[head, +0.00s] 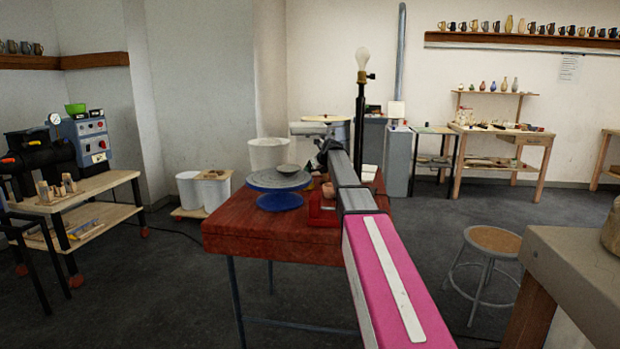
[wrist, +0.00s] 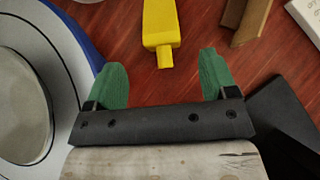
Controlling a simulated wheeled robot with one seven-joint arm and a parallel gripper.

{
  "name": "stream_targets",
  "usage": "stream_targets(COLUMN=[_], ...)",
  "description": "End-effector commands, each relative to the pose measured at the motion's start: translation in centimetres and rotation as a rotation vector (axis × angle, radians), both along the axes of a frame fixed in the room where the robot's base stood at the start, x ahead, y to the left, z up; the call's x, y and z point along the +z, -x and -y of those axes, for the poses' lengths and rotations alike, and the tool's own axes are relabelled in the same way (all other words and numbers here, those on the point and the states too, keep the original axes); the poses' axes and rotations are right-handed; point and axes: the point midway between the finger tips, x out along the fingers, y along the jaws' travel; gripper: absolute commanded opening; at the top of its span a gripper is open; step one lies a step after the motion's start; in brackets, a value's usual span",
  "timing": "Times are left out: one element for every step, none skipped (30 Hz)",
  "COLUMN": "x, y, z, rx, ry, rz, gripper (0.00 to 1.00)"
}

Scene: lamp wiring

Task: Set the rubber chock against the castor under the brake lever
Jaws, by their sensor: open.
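My gripper (wrist: 160,75) is open and empty above the red table, its two green fingers spread apart. In the wrist view a yellow piece (wrist: 161,22) lies on the table, with its narrow tip just ahead of and between the fingertips. A black, angular piece (wrist: 288,125) lies right of the gripper, partly cut off; I cannot tell whether it is the rubber chock. In the head view, red castors (head: 76,281) show under the wooden cart at left. I cannot make out a brake lever on them. My fingertips are not clear in the head view.
The red table (head: 270,228) carries a blue turntable (head: 280,188) with a grey bowl; its disc is close left of my gripper. Brown strips (wrist: 250,20) and a white item (wrist: 308,17) lie ahead right. A lamp with a bare bulb (head: 362,58) stands behind.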

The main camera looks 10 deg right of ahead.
Motion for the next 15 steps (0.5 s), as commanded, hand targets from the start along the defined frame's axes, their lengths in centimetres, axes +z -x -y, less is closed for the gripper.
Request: stream_targets(x=[0.5, 0.8, 1.1, 1.2, 1.4, 1.6, 1.7, 1.8, 1.9, 2.0, 2.1, 2.2, 2.3, 2.5, 2.7], y=[0.6, 0.8, 1.0, 1.2, 1.3, 1.4, 1.5, 1.5, 1.6, 1.6, 1.6, 1.5, 1.5, 1.5, 1.5], z=[0.3, 0.4, 0.5, 0.6, 0.7, 0.7, 0.7, 0.8, 0.8, 0.8, 0.8, 0.7, 0.7, 0.7, 0.6], rx=[-0.001, -0.001, -0.001, -0.001, 0.000, 0.000, 0.002, 0.006, 0.016, 0.025, 0.039, 0.062, 0.083, 0.108, 0.145], ry=[0.000, 0.000, 0.000, 0.000, 0.000, 0.000, 0.002, 0.004, 0.011, 0.018, 0.028, 0.046, 0.062, 0.080, 0.109], rz=[0.001, 0.001, 0.001, 0.001, 0.000, 0.000, 0.001, 0.002, 0.007, 0.011, 0.018, 0.029, 0.038, 0.050, 0.067], gripper=[0.79, 0.79, 0.79, 0.79, 0.79, 0.83, 0.83, 0.83, 0.83, 0.83, 0.83, 0.83, 0.83, 0.83, 0.83])
